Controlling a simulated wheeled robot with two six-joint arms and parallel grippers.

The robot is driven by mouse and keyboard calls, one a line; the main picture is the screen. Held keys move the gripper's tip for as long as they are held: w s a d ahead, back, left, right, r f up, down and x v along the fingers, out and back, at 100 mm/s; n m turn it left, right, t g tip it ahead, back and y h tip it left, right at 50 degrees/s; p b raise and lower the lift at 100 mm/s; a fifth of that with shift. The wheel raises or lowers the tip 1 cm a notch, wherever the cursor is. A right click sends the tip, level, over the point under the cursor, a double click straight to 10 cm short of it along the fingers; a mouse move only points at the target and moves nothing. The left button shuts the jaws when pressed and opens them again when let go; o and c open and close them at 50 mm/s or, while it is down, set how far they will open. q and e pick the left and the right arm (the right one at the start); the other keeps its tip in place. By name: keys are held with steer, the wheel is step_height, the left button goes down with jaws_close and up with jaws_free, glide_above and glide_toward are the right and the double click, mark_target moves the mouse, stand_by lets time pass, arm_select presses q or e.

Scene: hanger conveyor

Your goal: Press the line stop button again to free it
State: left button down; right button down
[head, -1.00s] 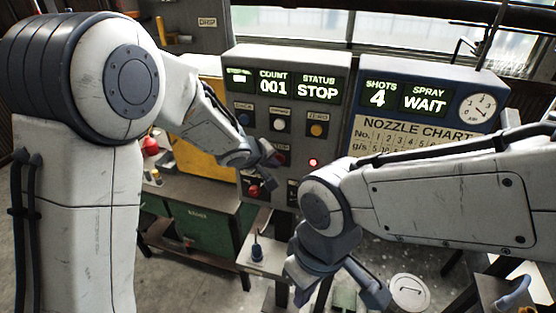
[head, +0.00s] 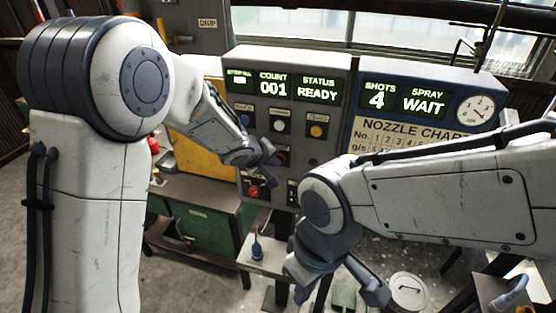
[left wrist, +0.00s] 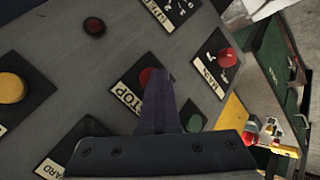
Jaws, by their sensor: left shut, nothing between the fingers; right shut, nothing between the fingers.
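The red line stop button (left wrist: 147,76) sits on a black plate marked STOP on the grey control panel (head: 330,165). My left gripper (head: 268,158) is shut and empty at the panel face. In the left wrist view its closed fingertips (left wrist: 156,84) overlap the button's lower edge; I cannot tell whether they touch it. In the head view the gripper partly hides the button. The status display (head: 317,92) reads READY. The red lamp (left wrist: 94,27) near the button is dark. My right gripper (head: 373,291) is shut and empty, low in front of the panel.
Around the button are a yellow button (left wrist: 13,88), a green button (left wrist: 193,122) and a red MAIN control (left wrist: 227,57). A blue nozzle-chart panel (head: 440,80) stands to the right, its spray display reading WAIT. A green cabinet (head: 200,232) stands at the left.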

arm_select(q)
steer(key=shift+s+a, duration=0.15)
steer(key=shift+s, duration=0.3)
steer(key=s, duration=0.2)
steer(key=s+a+b, duration=0.1)
steer(key=s, duration=0.2)
steer(key=shift+s+a+b, duration=0.3)
steer(key=shift+a+b, duration=0.1)
steer(key=s+a+f+m+g+y+b, duration=0.1)
steer(key=s+m, duration=0.3)
steer(key=s, duration=0.5)
steer(key=s+a+f+m+g+y+b, duration=0.1)
steer(key=s+f+m+g+b, duration=0.1)
steer(key=s, duration=0.8)
steer(key=s+a+f+m+g+y+b, duration=0.1)
steer(key=s+f+m+g+b, duration=0.1)
steer(key=s+m, duration=0.5)
steer(key=s+g+b, duration=0.1)
steer(key=s+g, duration=0.1)
steer(key=s, duration=0.1)
steer(key=shift+s+a+f+m+g+b, duration=0.2)
steer(key=shift+f+m+g+b, duration=0.15)
steer(key=shift+m+g, duration=0.05)
